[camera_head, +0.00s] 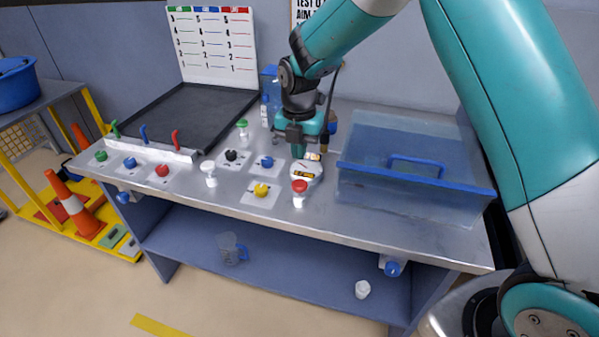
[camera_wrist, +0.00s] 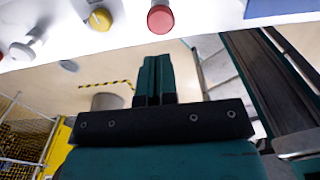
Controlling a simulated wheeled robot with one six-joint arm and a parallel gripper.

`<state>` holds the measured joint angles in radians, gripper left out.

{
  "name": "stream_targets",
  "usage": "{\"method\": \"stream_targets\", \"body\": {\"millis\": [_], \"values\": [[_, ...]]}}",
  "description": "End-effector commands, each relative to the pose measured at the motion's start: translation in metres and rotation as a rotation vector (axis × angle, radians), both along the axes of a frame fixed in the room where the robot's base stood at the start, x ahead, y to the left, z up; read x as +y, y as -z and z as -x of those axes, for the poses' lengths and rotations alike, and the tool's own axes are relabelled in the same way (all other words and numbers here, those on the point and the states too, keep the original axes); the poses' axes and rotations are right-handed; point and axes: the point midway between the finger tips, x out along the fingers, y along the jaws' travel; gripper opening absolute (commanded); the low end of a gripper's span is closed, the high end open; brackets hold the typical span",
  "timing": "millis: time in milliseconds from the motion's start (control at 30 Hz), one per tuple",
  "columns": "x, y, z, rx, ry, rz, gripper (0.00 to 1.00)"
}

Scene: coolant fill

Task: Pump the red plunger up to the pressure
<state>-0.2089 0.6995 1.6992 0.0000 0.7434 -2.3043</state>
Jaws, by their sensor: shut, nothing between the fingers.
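The red plunger (camera_head: 300,187) stands upright on a white body near the front edge of the metal bench, right of the yellow knob. A round white dial (camera_head: 306,172), likely the gauge, lies just behind it; its reading is too small to make out. My gripper (camera_head: 298,154) is shut and empty, behind and above the plunger, apart from it. In the wrist view the shut fingers (camera_wrist: 154,62) point towards the red plunger top (camera_wrist: 160,19), with a gap between.
A clear blue-edged box (camera_head: 415,195) stands close on the right. Yellow (camera_head: 261,190), blue (camera_head: 267,162) and black (camera_head: 231,155) knobs and a white-capped plunger (camera_head: 209,168) lie left. Three coloured levers stand farther left by a dark tray (camera_head: 190,115).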

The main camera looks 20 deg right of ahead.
Motion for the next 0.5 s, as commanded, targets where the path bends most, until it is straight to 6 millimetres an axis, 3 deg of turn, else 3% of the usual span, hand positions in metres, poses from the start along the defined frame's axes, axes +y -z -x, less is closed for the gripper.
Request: {"method": "stream_targets", "body": {"millis": [200,500], "values": [[0.000,0.044,0.001,0.004,0.000,0.001,0.00],[0.000,0.077,0.000,0.001,0.000,0.000,0.00]]}}
